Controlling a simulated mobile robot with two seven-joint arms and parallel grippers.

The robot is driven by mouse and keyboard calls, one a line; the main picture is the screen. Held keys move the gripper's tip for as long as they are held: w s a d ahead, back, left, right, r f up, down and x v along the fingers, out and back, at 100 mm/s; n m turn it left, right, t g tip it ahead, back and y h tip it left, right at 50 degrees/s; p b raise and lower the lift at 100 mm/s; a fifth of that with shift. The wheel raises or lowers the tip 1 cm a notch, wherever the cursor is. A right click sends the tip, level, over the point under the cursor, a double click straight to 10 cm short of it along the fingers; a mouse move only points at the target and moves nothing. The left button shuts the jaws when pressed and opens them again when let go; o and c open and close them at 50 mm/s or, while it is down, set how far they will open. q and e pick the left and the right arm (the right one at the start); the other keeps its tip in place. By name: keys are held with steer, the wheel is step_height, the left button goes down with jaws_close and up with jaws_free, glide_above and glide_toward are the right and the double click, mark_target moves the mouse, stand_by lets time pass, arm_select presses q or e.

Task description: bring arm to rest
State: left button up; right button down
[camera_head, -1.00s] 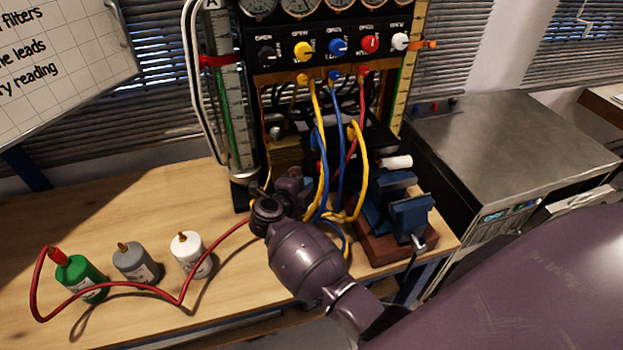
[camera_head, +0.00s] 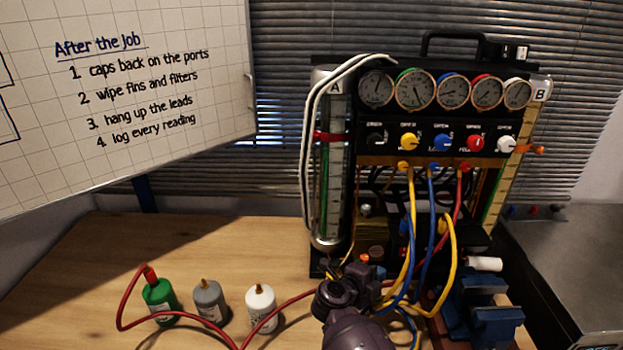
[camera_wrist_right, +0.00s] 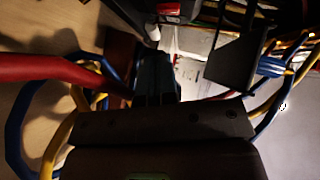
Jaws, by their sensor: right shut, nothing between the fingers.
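My right gripper (camera_head: 352,278) is at the lower middle of the head view, in front of the gauge rig (camera_head: 430,62). It is shut and empty. Its purple-grey arm (camera_head: 356,332) comes up from the bottom edge, and its fingertips are largely hidden behind the wrist. Yellow and blue hoses hang close to its right, and a red hose (camera_head: 283,303) passes at its left; I cannot tell whether they touch it. In the right wrist view the dark gripper body (camera_wrist_right: 160,125) fills the lower middle, with a red hose (camera_wrist_right: 45,70) close at left. My left gripper is not in view.
Green (camera_head: 160,300), grey (camera_head: 210,302) and white (camera_head: 261,308) bottles stand on the wooden bench (camera_head: 90,265) at left. A blue vise (camera_head: 495,322) stands at right. A whiteboard (camera_head: 120,130) hangs upper left. The bench behind the bottles is clear.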

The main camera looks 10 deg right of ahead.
steer(key=w+a+r+n+t+y, duration=0.3)
steer(key=a+r+n+t, duration=0.1)
steer(key=r+n+t, duration=0.25)
steer(key=w+a+r+n+t+y, duration=0.2)
steer(key=a+r+n+t+y, duration=0.1)
steer(key=r+n+t+y, duration=0.25)
steer(key=s+d+f+n+g+y, duration=0.1)
steer(key=s+f+n+g, duration=0.1)
steer(key=s+f+n, duration=0.3)
steer(key=s+d+f+n+g+y+b, duration=0.1)
steer(key=s+d+f+n+g+y, duration=0.1)
steer(key=s+f+n, duration=0.3)
steer(key=s+d+f+n+g+y, duration=0.2)
steer(key=s+f+n, duration=0.4)
steer(key=s, duration=0.6)
steer(key=shift+d+f+b, duration=0.25)
steer(key=shift+f+b, duration=0.05)
steer(key=shift+f, duration=0.25)
steer(key=s+d+f+g, duration=0.1)
steer(key=s+d+f, duration=0.1)
steer(key=s+f, duration=0.3)
steer(key=s, duration=0.3)
steer(key=shift+s+g, duration=0.25)
steer(key=shift+g, duration=0.15)
steer(key=shift+h, duration=0.25)
